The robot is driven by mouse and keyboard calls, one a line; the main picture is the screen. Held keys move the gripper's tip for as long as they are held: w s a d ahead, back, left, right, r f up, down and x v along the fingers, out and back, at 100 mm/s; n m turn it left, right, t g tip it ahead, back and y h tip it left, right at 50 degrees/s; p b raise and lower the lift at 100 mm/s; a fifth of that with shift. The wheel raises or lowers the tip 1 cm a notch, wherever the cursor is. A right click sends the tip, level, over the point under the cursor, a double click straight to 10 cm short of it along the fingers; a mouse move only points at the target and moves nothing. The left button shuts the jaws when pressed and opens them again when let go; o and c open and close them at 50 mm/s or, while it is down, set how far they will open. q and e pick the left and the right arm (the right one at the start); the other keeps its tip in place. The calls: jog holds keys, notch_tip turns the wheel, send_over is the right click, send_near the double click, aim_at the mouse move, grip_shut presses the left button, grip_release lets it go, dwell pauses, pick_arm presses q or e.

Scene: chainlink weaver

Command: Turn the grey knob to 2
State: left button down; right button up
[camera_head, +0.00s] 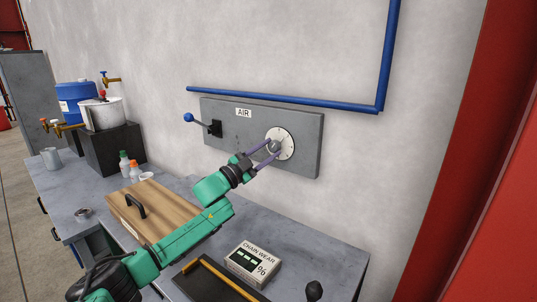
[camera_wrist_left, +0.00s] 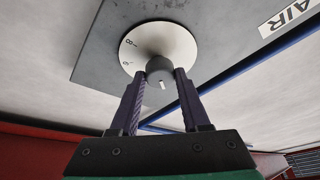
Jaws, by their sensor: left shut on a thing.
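The grey knob (camera_head: 272,147) sits at the centre of a round white dial (camera_head: 288,145) on a grey wall panel (camera_head: 228,125) labelled AIR. My left gripper (camera_head: 268,150) reaches up to it from below left, with its purple fingers on either side of it. In the left wrist view the knob (camera_wrist_left: 159,69) is between the two fingertips of my left gripper (camera_wrist_left: 160,76), and a pale mark shows on its near face. Digits show on the left of the dial (camera_wrist_left: 178,42), one like an 8; the others are too small or hidden. My right gripper is out of view.
A blue-balled lever (camera_head: 190,118) sticks out of the panel's left side. A blue pipe (camera_head: 290,100) runs just above the panel. Below, the bench holds a wooden board with a handle (camera_head: 170,205), a CHAIN WEAR box (camera_head: 252,262), bottles and a pot.

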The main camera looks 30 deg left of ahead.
pick_arm(q)
jog(key=shift+a+m+g+h, duration=0.1)
jog(key=shift+m+g+h, duration=0.3)
jog(key=shift+m, duration=0.7)
jog(key=shift+c, duration=1.9)
grip_release()
jog(key=shift+s+a+f, duration=0.1)
jog(key=shift+s+f, duration=0.15)
jog(key=b+v, duration=0.7)
jog(key=v, duration=0.6)
jog(key=shift+s+a+b, duration=0.2)
jog(key=shift+s+b, duration=0.1)
jog(key=shift+s, duration=0.1)
